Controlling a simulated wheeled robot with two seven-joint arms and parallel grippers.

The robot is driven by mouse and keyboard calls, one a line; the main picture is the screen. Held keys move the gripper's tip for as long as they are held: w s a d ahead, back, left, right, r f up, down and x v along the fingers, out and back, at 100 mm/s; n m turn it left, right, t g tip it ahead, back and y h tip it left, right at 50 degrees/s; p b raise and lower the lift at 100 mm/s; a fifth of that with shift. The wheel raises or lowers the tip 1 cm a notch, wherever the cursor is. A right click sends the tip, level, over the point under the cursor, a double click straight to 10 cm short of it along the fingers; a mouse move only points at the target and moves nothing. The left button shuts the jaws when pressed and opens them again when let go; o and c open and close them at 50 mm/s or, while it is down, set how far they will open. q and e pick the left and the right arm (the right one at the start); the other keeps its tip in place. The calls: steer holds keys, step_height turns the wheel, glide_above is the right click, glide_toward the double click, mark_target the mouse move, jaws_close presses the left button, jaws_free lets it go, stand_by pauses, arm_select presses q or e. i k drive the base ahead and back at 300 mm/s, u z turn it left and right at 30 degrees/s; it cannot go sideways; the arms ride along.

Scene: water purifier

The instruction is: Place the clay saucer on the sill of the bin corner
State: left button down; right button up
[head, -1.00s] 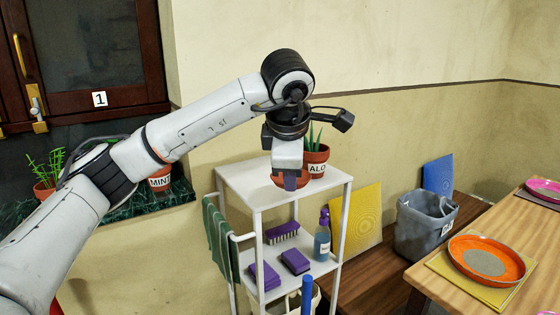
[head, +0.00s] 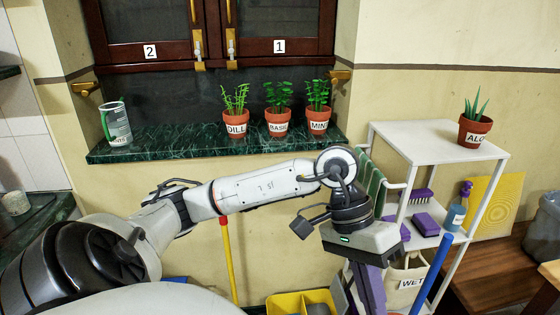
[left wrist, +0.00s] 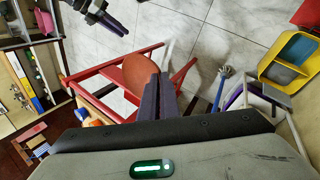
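The clay saucer (left wrist: 140,75) is a terracotta disc in the left wrist view, held at the purple fingertips of my left gripper (left wrist: 162,92), which is shut on it. In the head view my left gripper (head: 366,288) hangs pointing down, left of the white cart, and the saucer is not visible. A green marble sill (head: 200,143) runs below the window. The grey bin (head: 547,225) is cut off at the right edge. A dark gripper-like part, probably my right gripper (left wrist: 104,16), shows at the top of the left wrist view; its opening is unclear.
The sill between is clear. The white cart (head: 410,140) carries an aloe pot (head: 474,131). A yellow caddy (head: 300,304) is low in front.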

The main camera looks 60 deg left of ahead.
mark_target(173, 140)
steer(key=u, duration=0.85)
steer(key=i, duration=0.55)
steer(key=u, duration=1.05)
